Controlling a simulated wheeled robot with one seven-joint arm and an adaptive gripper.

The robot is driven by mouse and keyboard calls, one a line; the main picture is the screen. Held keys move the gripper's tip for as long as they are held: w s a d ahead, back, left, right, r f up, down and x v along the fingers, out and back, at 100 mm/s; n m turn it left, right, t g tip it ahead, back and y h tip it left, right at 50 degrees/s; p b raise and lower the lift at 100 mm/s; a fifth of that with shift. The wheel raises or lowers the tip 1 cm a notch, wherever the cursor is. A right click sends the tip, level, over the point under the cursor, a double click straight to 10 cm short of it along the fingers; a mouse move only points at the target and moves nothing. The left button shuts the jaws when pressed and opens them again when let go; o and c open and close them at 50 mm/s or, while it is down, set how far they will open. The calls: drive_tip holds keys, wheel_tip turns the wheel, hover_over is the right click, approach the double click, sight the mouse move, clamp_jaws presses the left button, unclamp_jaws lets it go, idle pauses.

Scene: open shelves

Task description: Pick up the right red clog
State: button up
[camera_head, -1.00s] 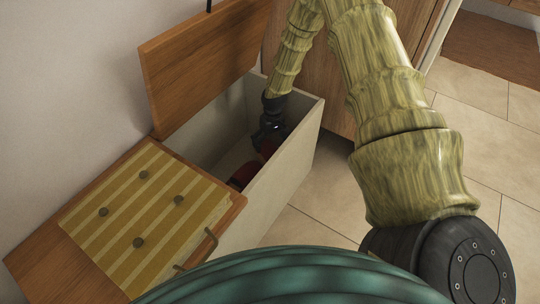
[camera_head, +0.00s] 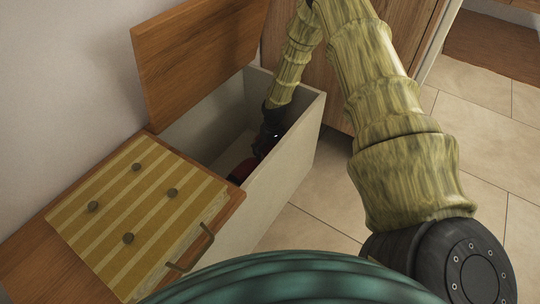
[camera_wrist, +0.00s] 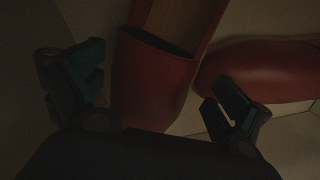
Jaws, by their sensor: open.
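Two red clogs lie inside the open bench box. In the wrist view, one clog (camera_wrist: 150,85) has its rounded toe end between my fingers and its brown insole running up out of the frame. The other clog (camera_wrist: 262,72) lies to its right, seen side on, partly behind my right finger. My gripper (camera_wrist: 158,88) is open, with one finger on each side of the first clog; I cannot tell whether either touches it. In the head view my gripper (camera_head: 267,142) is down inside the box, and a patch of red clog (camera_head: 240,171) shows below it. The rest is hidden.
The pale box wall (camera_head: 285,165) stands close to the right of my gripper. The raised wooden lid (camera_head: 200,65) is at the back left. A striped cushion (camera_head: 130,215) lies on the closed part of the bench. The tiled floor to the right is clear.

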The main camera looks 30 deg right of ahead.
drive_tip(key=shift+c, duration=0.4)
drive_tip(key=c, duration=1.3)
